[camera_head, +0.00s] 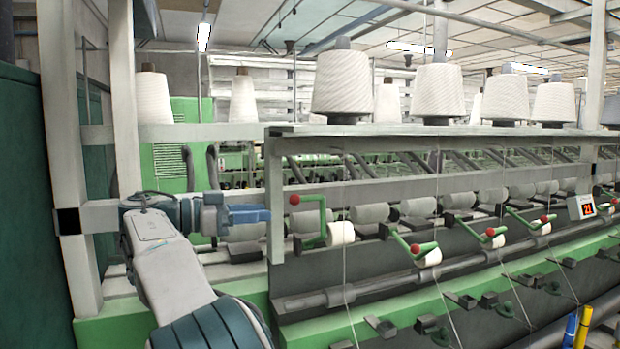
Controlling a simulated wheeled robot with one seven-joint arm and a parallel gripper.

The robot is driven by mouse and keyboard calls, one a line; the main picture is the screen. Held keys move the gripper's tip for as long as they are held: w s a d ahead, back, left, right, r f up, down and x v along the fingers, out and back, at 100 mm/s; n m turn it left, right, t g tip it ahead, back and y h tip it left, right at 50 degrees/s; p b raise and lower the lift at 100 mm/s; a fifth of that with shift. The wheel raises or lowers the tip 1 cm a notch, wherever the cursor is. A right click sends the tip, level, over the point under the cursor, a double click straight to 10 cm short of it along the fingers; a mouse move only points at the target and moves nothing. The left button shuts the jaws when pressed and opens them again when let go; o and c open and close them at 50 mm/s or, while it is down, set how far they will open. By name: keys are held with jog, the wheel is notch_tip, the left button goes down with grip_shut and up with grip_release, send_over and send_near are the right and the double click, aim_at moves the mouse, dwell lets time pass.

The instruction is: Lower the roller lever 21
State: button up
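A sign reading 21 (586,207) hangs at the right of the spinning frame. Several green levers with red ball ends line the frame. The nearest lever (323,218) stands higher than the others, its red ball at upper left beside a white bobbin (341,234). Another lever (414,246) slants down toward the middle. Further levers (489,235) show to the right, one (543,222) nearer the sign. Which lever belongs to 21 is not clear. My gripper (268,215), blue-grey, points right, just left of the nearest lever and apart from it. Its finger gap cannot be made out.
White yarn cones (341,82) stand along the top shelf. A pale post (275,200) and rail border the near end of the frame. Thin yarn threads run down in front of the rollers. Blue and yellow posts (583,326) stand at lower right.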

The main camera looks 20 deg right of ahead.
aim_at(319, 198)
jog(key=shift+m+h, duration=0.3)
jog(key=shift+m, duration=0.2)
jog(key=d+p, duration=0.1)
jog(key=d, duration=0.3)
jog(key=d+r+p, duration=0.1)
jog(key=d+p, duration=0.1)
jog(key=d, duration=0.2)
jog(key=d+p, duration=0.1)
jog(key=d, duration=0.3)
jog(key=shift+d+r, duration=0.3)
jog(key=shift+r, duration=0.1)
jog(key=shift+c, duration=0.3)
grip_shut()
